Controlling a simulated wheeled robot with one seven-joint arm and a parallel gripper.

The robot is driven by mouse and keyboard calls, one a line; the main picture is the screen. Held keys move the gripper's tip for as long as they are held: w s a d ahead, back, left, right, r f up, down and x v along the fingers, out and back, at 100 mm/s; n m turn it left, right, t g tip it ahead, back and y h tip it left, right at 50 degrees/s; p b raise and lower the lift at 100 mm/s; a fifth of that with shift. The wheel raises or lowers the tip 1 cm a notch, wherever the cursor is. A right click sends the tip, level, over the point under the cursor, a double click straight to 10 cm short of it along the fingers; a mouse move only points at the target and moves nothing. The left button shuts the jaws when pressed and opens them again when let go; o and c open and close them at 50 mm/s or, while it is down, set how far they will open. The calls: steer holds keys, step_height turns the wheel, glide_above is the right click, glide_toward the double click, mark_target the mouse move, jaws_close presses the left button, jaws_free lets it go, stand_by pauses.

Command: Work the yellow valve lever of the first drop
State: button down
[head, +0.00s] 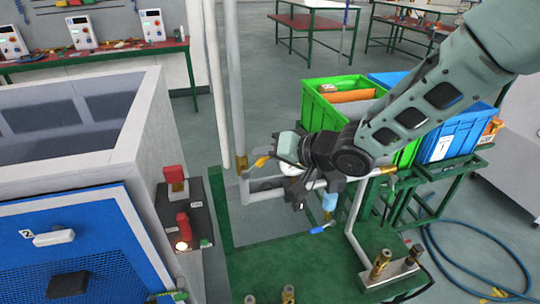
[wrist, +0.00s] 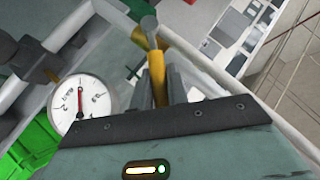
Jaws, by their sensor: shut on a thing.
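The yellow valve lever (head: 261,161) sticks out to the left of my gripper (head: 272,157) in the head view, beside the upright pipes. In the wrist view the yellow lever (wrist: 157,72) runs up between the two grey fingers of my gripper (wrist: 160,88), which is shut on it. The lever's lower end and the valve body behind it are partly hidden by the gripper. A round white pressure gauge (wrist: 82,103) with a red needle sits just left of the fingers in the wrist view.
Pale upright pipes (head: 234,90) stand left of my gripper. A blue-handled valve (head: 322,229) hangs below it. A green crate (head: 317,100) and a blue crate (head: 448,122) stand behind my arm. A blue-fronted cabinet (head: 95,250) fills the left. A blue hose (head: 480,231) lies on the floor.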

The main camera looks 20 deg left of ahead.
steer(key=shift+s+a+r+n+h+b, duration=0.35)
steer(key=shift+a+r+n+h+b, duration=0.15)
steer(key=shift+h, duration=0.2)
steer(key=shift+s+a+n+t+h+b, duration=0.4)
steer(key=shift+a+h+b, duration=0.2)
steer(key=shift+b, duration=0.55)
steer(key=a+h+b, duration=0.1)
steer(key=b, duration=0.2)
steer(key=s+n+t+h+b, duration=0.1)
steer(key=b, duration=0.2)
steer(key=shift+a+r+n+h+b, duration=0.2)
steer(key=shift+a+n+h+b, duration=0.1)
steer(key=shift+a+b, duration=0.1)
steer(key=shift+s+a+r+t+h+b, duration=0.2)
steer(key=shift+a+t+h+b, duration=0.15)
steer(key=shift+b, duration=0.75)
steer(key=shift+d, duration=0.1)
steer(key=c, duration=1.4)
jaws_free()
steer(key=shift+o, duration=0.2)
steer(key=shift+r, duration=0.15)
steer(key=b+v, duration=0.3)
steer(key=v, duration=1.4)
steer(key=shift+r, duration=0.2)
